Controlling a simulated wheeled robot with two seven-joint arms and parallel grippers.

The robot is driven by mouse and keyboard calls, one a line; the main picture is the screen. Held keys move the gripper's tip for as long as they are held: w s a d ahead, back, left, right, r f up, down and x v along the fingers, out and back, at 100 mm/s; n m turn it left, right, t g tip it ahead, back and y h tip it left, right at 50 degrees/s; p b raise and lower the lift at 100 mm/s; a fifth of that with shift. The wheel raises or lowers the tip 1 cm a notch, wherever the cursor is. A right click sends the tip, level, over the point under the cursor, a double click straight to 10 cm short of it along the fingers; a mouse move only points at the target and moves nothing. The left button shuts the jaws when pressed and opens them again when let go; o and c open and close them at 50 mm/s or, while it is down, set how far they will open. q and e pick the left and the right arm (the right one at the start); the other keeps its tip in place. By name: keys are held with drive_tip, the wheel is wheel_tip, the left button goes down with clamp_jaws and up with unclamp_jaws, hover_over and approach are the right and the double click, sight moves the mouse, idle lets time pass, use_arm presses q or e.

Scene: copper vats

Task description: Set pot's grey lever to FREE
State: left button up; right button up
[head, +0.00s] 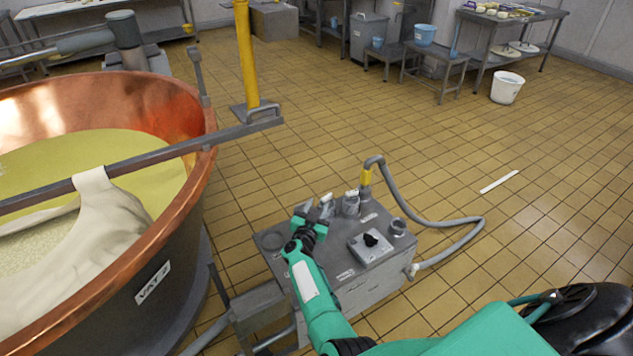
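A grey metal box unit (375,285), which seems to be the pot, stands on the floor right of the copper vat. On its top are a plate with a black knob (371,240), a round grey cap (398,227) and a small grey upright fitting (351,203) at the back edge. I cannot tell which part is the grey lever, and I can read no FREE mark. My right gripper (316,208) is over the box's back left part, left of the upright fitting. Its grey fingertips look apart, with nothing seen held. My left gripper is out of view.
The copper vat (185,190), labelled VAT 2, holds yellowish liquid and pale cloth under a grey bar (140,160). A yellow post (247,60) stands behind. A grey hose (430,222) loops right of the box. The tiled floor (560,180) at right is mostly clear.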

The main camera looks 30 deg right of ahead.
use_arm(q)
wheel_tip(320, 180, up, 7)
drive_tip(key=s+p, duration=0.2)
drive_tip(key=p, duration=0.5)
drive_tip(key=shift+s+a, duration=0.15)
